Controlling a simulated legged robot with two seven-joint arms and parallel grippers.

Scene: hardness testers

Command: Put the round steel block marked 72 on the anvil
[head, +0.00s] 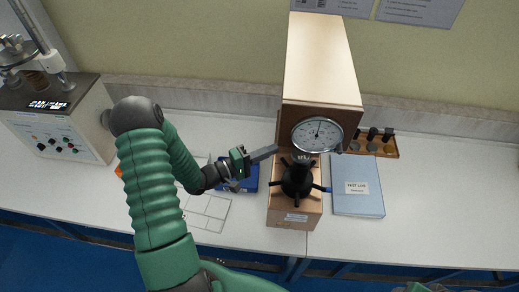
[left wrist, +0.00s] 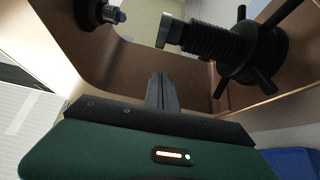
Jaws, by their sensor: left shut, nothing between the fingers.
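My left gripper (head: 274,151) is shut and empty, its fingers pointing at the tester's left side, close to the gap under the dial. In the left wrist view the fingers (left wrist: 160,82) are together, just short of the black threaded screw. A silver disc (left wrist: 165,31) caps the screw; I cannot tell if it is the bare anvil or a round block on it. The indenter (left wrist: 113,14) faces it across a gap. The hardness tester (head: 294,212) has a black star handwheel (head: 298,180). No number 72 is readable. My right gripper is not in view.
A blue case (head: 248,180) lies under my left gripper, partly hidden. A blue booklet (head: 358,200) lies right of the tester, with a wooden accessory tray (head: 385,147) behind it. Another tester (head: 62,120) stands at far left. The right of the bench is clear.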

